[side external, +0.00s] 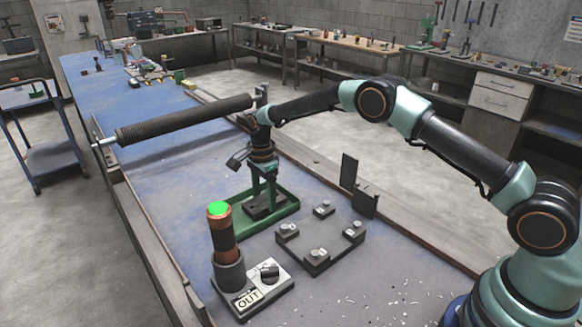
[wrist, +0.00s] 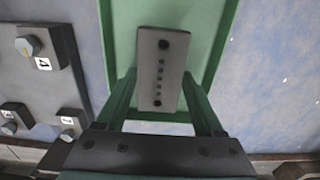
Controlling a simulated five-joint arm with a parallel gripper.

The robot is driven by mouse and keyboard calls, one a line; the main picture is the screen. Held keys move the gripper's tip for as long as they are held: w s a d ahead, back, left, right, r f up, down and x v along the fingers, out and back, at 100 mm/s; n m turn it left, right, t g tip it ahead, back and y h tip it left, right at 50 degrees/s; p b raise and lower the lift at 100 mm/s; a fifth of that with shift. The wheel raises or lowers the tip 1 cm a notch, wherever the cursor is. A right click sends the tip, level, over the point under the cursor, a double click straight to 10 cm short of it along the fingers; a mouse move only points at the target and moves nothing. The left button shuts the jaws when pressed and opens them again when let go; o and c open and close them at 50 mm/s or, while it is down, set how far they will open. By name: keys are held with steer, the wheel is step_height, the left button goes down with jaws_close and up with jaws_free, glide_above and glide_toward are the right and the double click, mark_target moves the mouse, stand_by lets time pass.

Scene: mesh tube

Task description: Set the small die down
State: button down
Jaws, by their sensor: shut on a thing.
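The small die seems to be the dark flat bar with a row of several holes (wrist: 161,72). In the wrist view it lies between the green fingers of my gripper (wrist: 160,95), over the green tray (wrist: 121,30). In the side view my gripper (side external: 264,188) points straight down into the green tray (side external: 284,209), its fingers at the dark die (side external: 258,208). My gripper is shut on the die. I cannot tell whether the die touches the tray floor, as the fingers and its own body hide its underside.
A dark ribbed tube (side external: 185,120) on a rod extends left, behind my wrist. A grey plate with several knobs (side external: 318,248) stands right of the tray. In front are a box marked OUT (side external: 250,298) and a green-topped post (side external: 220,230). The blue bench left of the tray is clear.

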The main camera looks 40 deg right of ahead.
steer(key=shift+w+f, duration=0.1)
steer(key=shift+f, duration=0.15)
jaws_free()
